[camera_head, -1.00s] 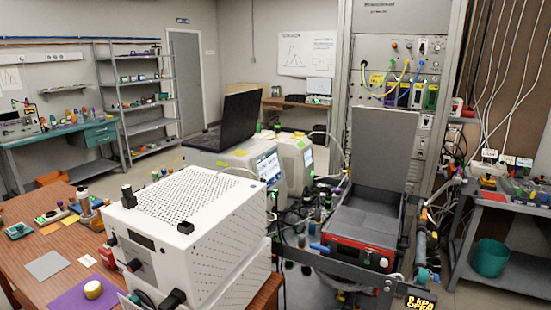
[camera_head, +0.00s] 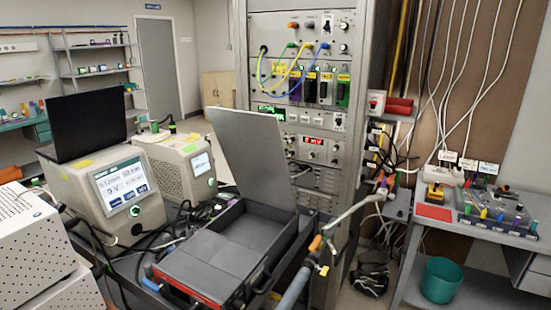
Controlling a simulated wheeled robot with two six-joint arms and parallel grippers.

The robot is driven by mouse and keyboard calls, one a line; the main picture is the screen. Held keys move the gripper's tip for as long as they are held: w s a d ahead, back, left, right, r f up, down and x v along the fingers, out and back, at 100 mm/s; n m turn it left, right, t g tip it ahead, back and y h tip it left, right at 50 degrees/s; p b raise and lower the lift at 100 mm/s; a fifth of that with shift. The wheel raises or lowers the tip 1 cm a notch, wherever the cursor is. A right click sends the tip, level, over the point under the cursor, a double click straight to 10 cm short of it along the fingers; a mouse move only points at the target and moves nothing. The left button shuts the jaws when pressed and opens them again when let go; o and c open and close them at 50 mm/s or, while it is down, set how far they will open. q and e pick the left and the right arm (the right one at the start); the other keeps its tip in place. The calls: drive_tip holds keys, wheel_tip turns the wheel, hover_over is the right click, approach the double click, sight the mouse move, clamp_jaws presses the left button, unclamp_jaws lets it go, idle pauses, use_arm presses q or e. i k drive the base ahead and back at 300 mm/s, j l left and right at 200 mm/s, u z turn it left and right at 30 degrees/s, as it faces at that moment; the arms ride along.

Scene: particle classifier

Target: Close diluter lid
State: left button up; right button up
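The diluter (camera_head: 222,255) is a dark grey, open-topped box with a red front, on a cart in the lower middle of the camera_head view. Its lid (camera_head: 252,155) is a flat grey panel that stands up and leans slightly back from the rear of the box, so the lid is open. The empty-looking dark interior is visible. Neither of my grippers is in view.
Two beige instruments (camera_head: 100,195) stand left of the diluter, one with a black laptop (camera_head: 87,125) on top. A tall equipment rack (camera_head: 300,100) is behind the lid. A jointed metal tube (camera_head: 345,215) runs close along the right side. A teal bin (camera_head: 441,280) stands at right.

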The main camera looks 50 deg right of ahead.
sight(250, 143)
drive_tip(key=l+u, duration=0.1)
drive_tip(key=l, duration=0.55)
drive_tip(key=l+u, duration=0.1)
drive_tip(key=l, duration=0.55)
drive_tip(key=k+l+u, duration=0.1)
drive_tip(key=l, duration=0.5)
drive_tip(key=k+l+u, duration=0.1)
drive_tip(key=l, duration=0.55)
drive_tip(key=i+l, duration=0.1)
drive_tip(key=l, duration=0.45)
drive_tip(key=i+l, duration=0.1)
drive_tip(key=l, duration=0.95)
drive_tip(key=i+u, duration=0.05)
